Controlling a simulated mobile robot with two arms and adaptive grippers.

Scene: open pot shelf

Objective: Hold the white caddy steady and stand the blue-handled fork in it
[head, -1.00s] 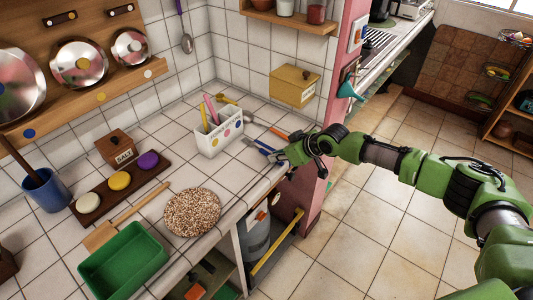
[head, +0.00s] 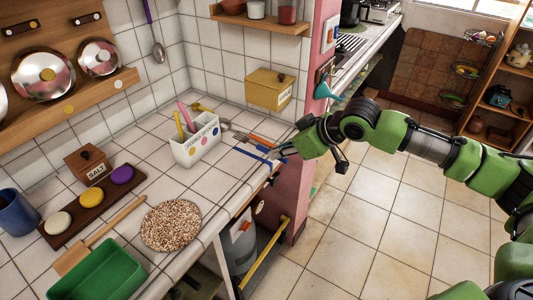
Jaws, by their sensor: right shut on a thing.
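My right gripper (head: 283,153) is at the counter's right edge, right of the caddy, and appears shut on the blue-handled fork (head: 256,156). The fork lies low, close to the counter, and its exact grip is too small to see. My left gripper is out of view; nothing touches the caddy.
Orange-handled cutlery (head: 262,139) lies just behind the fork. A yellow box (head: 268,90) hangs on the wall behind. A speckled round mat (head: 171,225), a wooden spatula (head: 100,236) and a green tray (head: 100,272) lie in front. A salt box (head: 88,165) stands at left.

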